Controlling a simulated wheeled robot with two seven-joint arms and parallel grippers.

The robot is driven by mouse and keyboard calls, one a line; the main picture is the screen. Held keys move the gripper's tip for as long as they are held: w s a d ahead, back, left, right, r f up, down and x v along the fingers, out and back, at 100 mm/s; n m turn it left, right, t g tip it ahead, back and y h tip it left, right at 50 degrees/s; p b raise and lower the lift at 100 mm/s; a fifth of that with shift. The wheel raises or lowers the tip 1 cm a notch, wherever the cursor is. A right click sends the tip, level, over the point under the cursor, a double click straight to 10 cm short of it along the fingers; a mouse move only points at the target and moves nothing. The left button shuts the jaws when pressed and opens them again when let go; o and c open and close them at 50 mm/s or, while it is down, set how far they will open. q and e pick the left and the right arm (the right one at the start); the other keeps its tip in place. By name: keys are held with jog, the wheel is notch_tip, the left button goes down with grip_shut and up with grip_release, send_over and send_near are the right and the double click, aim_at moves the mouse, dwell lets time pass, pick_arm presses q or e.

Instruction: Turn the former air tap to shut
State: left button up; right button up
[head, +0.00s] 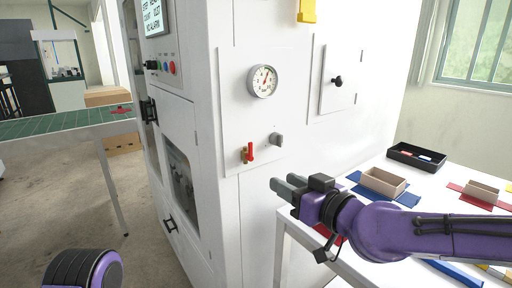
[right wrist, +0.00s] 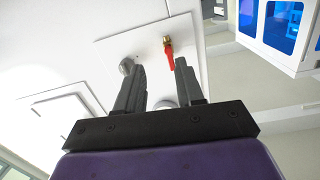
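The air tap (head: 249,153) is a small brass valve with a red lever, on a white panel on the machine's side. Its lever stands roughly upright in the head view. In the right wrist view the red lever (right wrist: 170,54) shows beyond the fingers, near the tip of the right-hand finger. My right gripper (head: 283,185) is to the right of the tap and lower in the head view, apart from it. Its two fingers (right wrist: 158,80) are spread, with nothing held. Of my left arm only a purple and black part shows at the bottom left; its gripper is out of view.
A grey knob (head: 276,140) sits right of the tap, and a round pressure gauge (head: 262,81) is above. A white table (head: 378,249) with trays and coloured pieces stands at the right. A green-topped bench (head: 60,124) is at the left.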

jog(key=n+y, duration=0.1)
jog(key=n, duration=0.1)
send_near(251, 143)
jog(key=shift+t, duration=0.3)
jog(key=x, duration=0.2)
jog(key=p+x, duration=0.1)
jog(key=x, duration=0.5)
jog(key=shift+s+a+f+p, duration=0.1)
jog(key=shift+f+p, duration=0.15)
jog(key=shift+p, duration=0.05)
pick_arm(q)
jog(key=shift+w+r, duration=0.45)
jog(key=shift+r, duration=0.25)
pick_arm(e)
grip_shut()
